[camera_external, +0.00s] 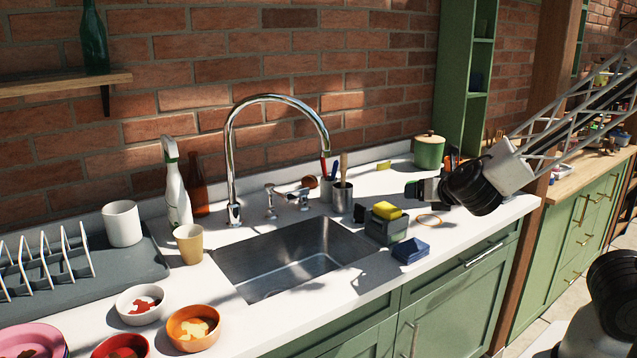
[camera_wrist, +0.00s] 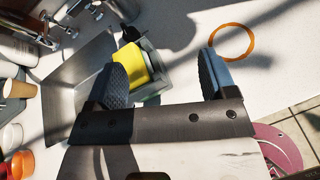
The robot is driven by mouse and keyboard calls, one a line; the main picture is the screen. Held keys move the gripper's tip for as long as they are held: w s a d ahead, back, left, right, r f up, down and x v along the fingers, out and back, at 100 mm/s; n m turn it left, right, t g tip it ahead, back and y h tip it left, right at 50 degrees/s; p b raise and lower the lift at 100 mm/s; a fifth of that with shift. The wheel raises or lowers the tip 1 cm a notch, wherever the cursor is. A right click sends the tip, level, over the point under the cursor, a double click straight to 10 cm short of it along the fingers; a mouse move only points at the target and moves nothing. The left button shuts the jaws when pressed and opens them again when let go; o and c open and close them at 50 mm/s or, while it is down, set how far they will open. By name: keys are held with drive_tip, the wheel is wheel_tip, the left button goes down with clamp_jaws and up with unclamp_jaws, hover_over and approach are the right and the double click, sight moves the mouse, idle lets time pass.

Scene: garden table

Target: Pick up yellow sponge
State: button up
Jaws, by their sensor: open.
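The yellow sponge (camera_external: 387,210) sits in the top of a grey-green caddy (camera_external: 384,231) on the white counter, just right of the sink. In the wrist view the sponge (camera_wrist: 132,65) shows between my fingers, close beside the left finger, which hides part of its left side. My gripper (camera_external: 418,190) reaches in from the right, above and behind the caddy. In the wrist view my gripper (camera_wrist: 163,78) is open, with a wide gap and nothing held. I cannot tell whether the left finger touches the sponge.
A steel sink (camera_external: 295,260) lies left of the caddy, with a tall faucet (camera_external: 232,150) behind it. A utensil cup (camera_external: 342,198) and green pot (camera_external: 429,152) stand behind.

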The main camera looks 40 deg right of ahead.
sight(388, 207)
drive_tip(key=a+f+n+y, duration=0.2)
drive_tip(key=a+n, duration=0.3)
drive_tip(key=shift+s+a+f+t, duration=0.15)
drive_tip(key=shift+a+f+t, duration=0.1)
drive_tip(key=shift+a+t, duration=0.15)
drive_tip(key=shift+x, duration=1.35)
drive_tip(key=shift+x, duration=2.6)
drive_tip(key=shift+r, duration=0.1)
